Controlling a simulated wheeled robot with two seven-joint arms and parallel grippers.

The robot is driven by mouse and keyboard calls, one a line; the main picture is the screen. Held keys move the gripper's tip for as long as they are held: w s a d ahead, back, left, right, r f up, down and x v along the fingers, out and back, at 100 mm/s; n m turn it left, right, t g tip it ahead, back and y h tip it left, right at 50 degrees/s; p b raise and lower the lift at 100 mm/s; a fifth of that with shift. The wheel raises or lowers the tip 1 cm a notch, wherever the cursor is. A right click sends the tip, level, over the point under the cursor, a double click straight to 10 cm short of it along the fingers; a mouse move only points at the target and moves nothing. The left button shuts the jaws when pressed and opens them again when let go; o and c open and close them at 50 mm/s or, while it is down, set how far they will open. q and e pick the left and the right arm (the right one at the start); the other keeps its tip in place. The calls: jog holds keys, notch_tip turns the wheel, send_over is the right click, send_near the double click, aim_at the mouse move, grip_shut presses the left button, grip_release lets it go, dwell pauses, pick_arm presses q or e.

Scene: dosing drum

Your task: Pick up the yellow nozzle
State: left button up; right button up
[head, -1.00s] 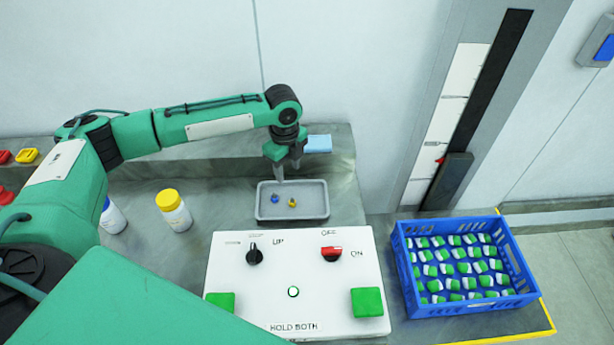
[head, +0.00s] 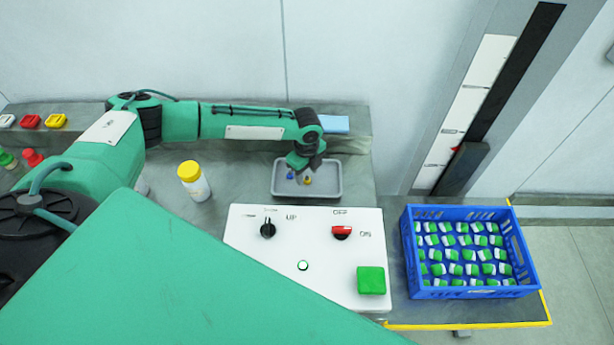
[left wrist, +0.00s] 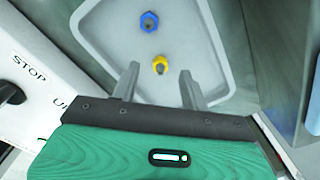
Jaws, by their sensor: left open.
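The yellow nozzle (head: 307,180) lies in a grey tray (head: 335,192) on the bench. In the left wrist view the yellow nozzle (left wrist: 160,64) is a small ring-like piece near the tray's middle. A blue nozzle (left wrist: 149,21) lies beside it, apart from it, and also shows in the head view (head: 290,176). My left gripper (head: 303,173) is over the tray, pointing down. In the left wrist view its two fingers (left wrist: 158,82) are open, and the yellow nozzle shows between and just beyond the tips. My right gripper is not in view.
A white control panel (head: 250,250) with knobs and a green button (head: 371,280) stands in front of the tray. A blue crate (head: 470,292) of green-and-white pieces is at the right. A yellow-capped bottle (head: 194,182) stands left. A light-blue block (head: 335,124) lies behind the tray.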

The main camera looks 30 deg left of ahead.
pick_arm(q)
jog(key=shift+f, duration=1.15)
grip_shut()
jog(key=shift+r, duration=0.1)
